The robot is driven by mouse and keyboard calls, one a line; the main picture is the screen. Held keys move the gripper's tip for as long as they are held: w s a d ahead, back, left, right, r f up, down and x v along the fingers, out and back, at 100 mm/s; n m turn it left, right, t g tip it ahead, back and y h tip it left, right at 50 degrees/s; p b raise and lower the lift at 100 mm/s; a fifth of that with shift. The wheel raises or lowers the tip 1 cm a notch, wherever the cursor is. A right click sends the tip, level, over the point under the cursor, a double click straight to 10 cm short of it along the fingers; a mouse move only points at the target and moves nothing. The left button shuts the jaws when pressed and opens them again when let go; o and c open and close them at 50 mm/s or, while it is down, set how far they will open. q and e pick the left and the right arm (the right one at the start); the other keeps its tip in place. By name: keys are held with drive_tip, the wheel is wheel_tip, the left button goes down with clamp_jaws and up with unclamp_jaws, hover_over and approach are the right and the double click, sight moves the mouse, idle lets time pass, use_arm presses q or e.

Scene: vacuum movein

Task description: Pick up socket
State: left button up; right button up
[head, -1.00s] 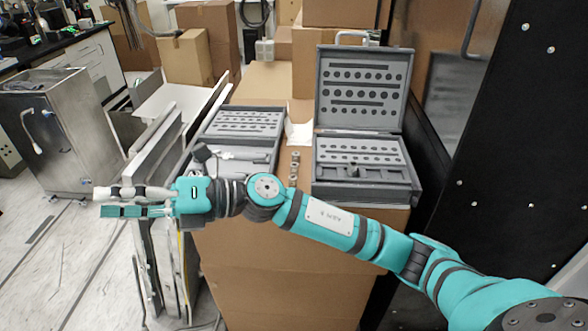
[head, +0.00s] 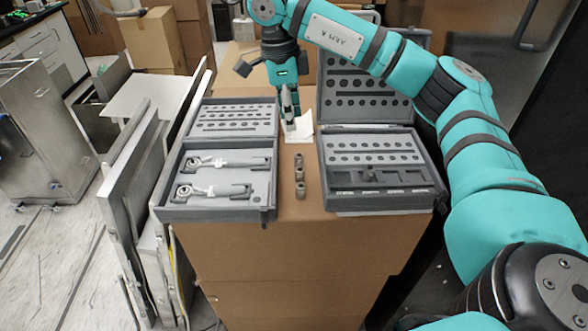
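Several small grey metal sockets stand in a short row on the cardboard box top, between two open cases. The far socket (head: 299,160), middle socket (head: 299,175) and near socket (head: 300,190) show in the head view. My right gripper (head: 289,122) points down just beyond the row, over a white paper, apart from the sockets. Its fingers are seen nearly edge-on and overlap, so the gap between them is unclear. Nothing shows held in it. My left gripper is not in view.
The left grey case (head: 165,200) holds two wrench-like tools in its tray. The right grey case (head: 432,192) has an upright lid with rows of holes and one small part standing in its tray. The white paper (head: 298,131) lies behind the sockets.

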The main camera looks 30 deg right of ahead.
sight(299, 169)
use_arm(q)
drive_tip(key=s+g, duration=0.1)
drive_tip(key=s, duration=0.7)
use_arm(e)
drive_tip(key=f, duration=0.7)
drive_tip(key=shift+s+d, duration=0.35)
drive_tip(key=shift+d, duration=0.05)
wheel_tip(299, 169, down, 2)
drive_tip(key=shift+d+f, duration=0.1)
drive_tip(key=shift+f, duration=0.1)
drive_tip(key=shift+s+f, duration=0.1)
drive_tip(key=shift+f, duration=0.05)
drive_tip(key=f+p, duration=0.1)
drive_tip(key=f, duration=0.2)
drive_tip(key=f+p, duration=0.1)
drive_tip(key=f, duration=0.1)
drive_tip(key=shift+s+d+p, duration=0.15)
drive_tip(key=shift+d+p, duration=0.15)
drive_tip(key=shift+d, duration=0.1)
drive_tip(key=shift+c, duration=0.4)
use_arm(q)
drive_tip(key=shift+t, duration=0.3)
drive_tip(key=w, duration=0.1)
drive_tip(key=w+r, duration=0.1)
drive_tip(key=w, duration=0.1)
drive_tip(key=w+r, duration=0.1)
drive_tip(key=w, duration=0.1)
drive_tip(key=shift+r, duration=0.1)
use_arm(e)
clamp_jaws()
